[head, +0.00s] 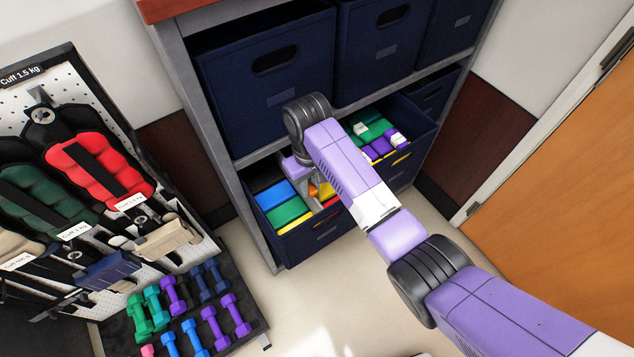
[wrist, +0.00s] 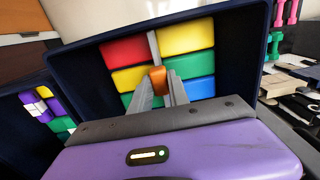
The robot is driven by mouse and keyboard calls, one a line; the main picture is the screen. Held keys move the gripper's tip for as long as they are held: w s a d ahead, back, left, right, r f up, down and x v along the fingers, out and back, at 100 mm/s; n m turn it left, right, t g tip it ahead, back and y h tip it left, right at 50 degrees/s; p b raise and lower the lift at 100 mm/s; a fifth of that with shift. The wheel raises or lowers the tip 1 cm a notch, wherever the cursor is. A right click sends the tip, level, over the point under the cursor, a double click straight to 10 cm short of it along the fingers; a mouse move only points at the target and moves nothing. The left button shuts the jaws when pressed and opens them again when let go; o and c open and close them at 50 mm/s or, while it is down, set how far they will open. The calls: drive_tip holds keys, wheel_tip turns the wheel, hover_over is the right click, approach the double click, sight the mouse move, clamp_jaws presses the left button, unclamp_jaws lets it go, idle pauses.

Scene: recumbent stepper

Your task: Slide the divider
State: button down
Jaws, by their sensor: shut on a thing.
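The divider (wrist: 153,45) is a thin pale grey strip standing upright between two columns of coloured blocks in a navy bin (wrist: 85,70). An orange tab (wrist: 158,76) is at its near end. My gripper (wrist: 163,84) is shut on this tab, with one grey finger on each side. In the head view the bin (head: 325,236) is pulled out on the lower shelf, and my gripper (head: 312,196) reaches down into it. My wrist and arm hide much of the divider there.
Red, yellow, green and blue blocks (head: 287,213) fill the bin on both sides of the divider. A second open bin (head: 412,160) with purple, green and white pieces stands to the right. Closed navy bins (head: 270,90) sit above. Dumbbells (head: 195,337) and cuffs (head: 95,170) are at left.

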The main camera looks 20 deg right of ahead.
drive_tip(key=c, duration=1.2)
unclamp_jaws()
drive_tip(key=shift+c, duration=0.2)
drive_tip(key=shift+r, duration=0.15)
wheel_tip(320, 180, up, 8)
drive_tip(key=shift+f+b, duration=0.2)
drive_tip(key=shift+b, duration=0.15)
drive_tip(key=shift+s, duration=0.1)
